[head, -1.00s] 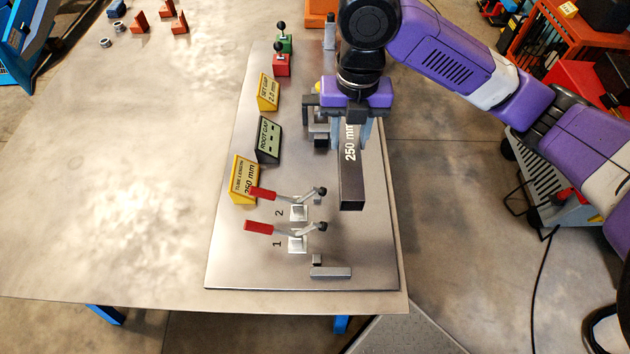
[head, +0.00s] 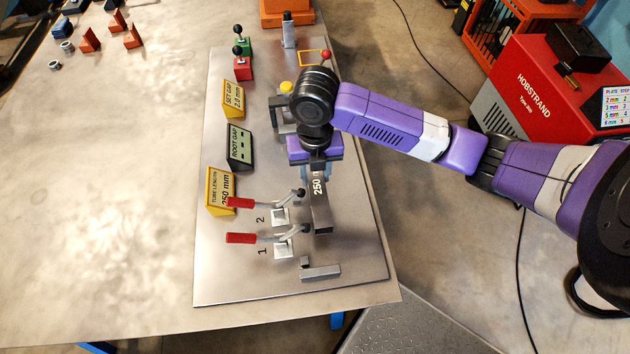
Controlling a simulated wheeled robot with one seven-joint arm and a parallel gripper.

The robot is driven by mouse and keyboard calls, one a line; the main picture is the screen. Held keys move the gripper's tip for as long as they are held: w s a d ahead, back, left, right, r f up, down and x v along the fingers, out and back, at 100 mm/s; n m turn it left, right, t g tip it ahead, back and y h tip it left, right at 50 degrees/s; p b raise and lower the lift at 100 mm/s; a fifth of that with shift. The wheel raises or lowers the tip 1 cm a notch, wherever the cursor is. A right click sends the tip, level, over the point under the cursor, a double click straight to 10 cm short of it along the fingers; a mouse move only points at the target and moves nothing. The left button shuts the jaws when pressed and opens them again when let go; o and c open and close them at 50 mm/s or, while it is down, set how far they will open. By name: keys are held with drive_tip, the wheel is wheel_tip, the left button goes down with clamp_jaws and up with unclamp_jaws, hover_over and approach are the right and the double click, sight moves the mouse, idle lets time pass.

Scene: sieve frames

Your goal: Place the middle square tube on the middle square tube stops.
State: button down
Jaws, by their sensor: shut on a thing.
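The square tube (head: 320,211) is dark grey, with part of a white "250 mm" label showing. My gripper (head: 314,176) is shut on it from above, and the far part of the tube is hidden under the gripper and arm. The tube's open near end is right of the two toggle clamps with red handles, clamp 2 (head: 280,217) and clamp 1 (head: 283,249). Stop pieces, a small block (head: 304,262) and a longer grey bar (head: 321,273), stand on the plate before that end, with a gap between. I cannot tell whether the tube touches the plate.
The metal plate (head: 235,285) lies on the table (head: 110,220). Yellow and green signs (head: 221,190) line its left side. Red and green joystick boxes (head: 243,69) stand farther back. A red machine (head: 550,90) is at the right.

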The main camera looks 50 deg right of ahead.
sight(315, 183)
drive_tip(key=shift+f, duration=2.15)
drive_tip(key=shift+f, duration=0.15)
drive_tip(key=c, duration=1.2)
unclamp_jaws()
drive_tip(key=shift+r, duration=0.2)
